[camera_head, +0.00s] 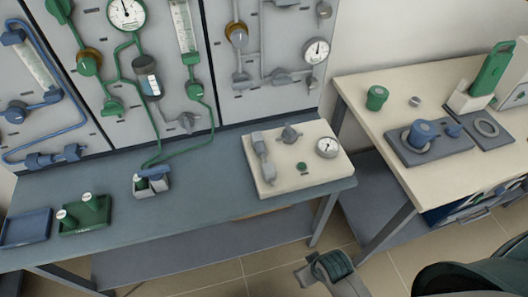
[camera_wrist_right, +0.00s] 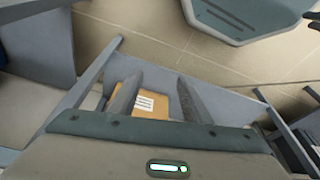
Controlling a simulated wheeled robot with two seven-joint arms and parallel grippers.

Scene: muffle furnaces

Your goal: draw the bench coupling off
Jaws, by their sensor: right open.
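A grey elongated fitting (camera_head: 263,157) lies on the left of a beige panel (camera_head: 290,184) on the blue-grey bench. It looks like a coupling, but I cannot tell its joint. A small grey block (camera_head: 152,187) farther left holds blue and green pieces where the green tubing comes down. My right gripper (camera_head: 310,272) is low in front of the bench, apart from both. In the right wrist view, its two fingers (camera_wrist_right: 157,96) are spread and nothing is between them at close range. My left gripper is not in view.
The panel carries a valve knob (camera_head: 290,134) and gauge (camera_head: 327,147). Green (camera_head: 87,222) and blue (camera_head: 27,228) trays stand at the left. A cream table (camera_head: 366,85) is at the right. A brown carton (camera_wrist_right: 150,104) shows beyond my fingers. The bench between block and panel is clear.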

